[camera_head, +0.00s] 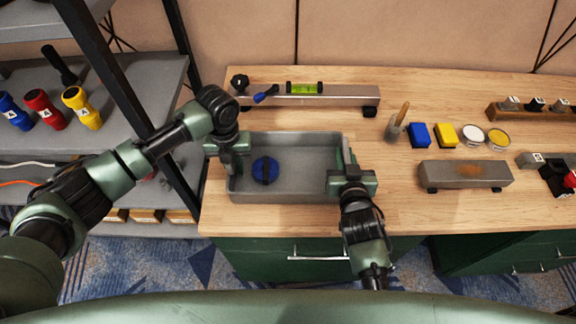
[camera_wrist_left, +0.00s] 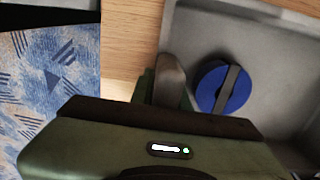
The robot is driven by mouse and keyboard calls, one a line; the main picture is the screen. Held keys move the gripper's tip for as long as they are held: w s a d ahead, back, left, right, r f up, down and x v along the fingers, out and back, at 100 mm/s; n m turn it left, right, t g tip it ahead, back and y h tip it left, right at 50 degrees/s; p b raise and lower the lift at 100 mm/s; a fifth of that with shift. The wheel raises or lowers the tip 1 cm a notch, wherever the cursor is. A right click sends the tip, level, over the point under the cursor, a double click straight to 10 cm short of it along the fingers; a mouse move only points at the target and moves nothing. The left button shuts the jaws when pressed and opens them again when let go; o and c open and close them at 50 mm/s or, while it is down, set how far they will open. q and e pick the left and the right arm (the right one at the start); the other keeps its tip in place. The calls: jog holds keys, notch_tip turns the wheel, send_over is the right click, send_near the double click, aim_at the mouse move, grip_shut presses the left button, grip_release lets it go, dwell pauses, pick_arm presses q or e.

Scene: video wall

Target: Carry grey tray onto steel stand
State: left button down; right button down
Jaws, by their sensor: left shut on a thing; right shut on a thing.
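The grey tray (camera_head: 305,162) is at the left part of the wooden workbench, with a blue round object (camera_head: 265,170) inside. I cannot tell whether the tray rests on the bench or is slightly raised. My left gripper (camera_head: 229,158) is shut on the tray's left wall, and my right gripper (camera_head: 346,162) is shut on its right wall. The left wrist view shows the tray (camera_wrist_left: 225,45) and blue object (camera_wrist_left: 222,88) beside a finger.
A long metal rail (camera_head: 345,96) behind the tray bears a green level (camera_head: 305,88). A cup with a brush (camera_head: 394,130), a blue block (camera_head: 419,135), a yellow block (camera_head: 446,136) and tins (camera_head: 473,135) stand behind the stand. Bare bench lies between tray and stand.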

aim_at(347, 149)
pick_arm(q)
jog(key=shift+w+r, duration=0.1)
jog(key=shift+r, duration=0.1)
pick_arm(e)
jog(key=shift+r, duration=0.2)
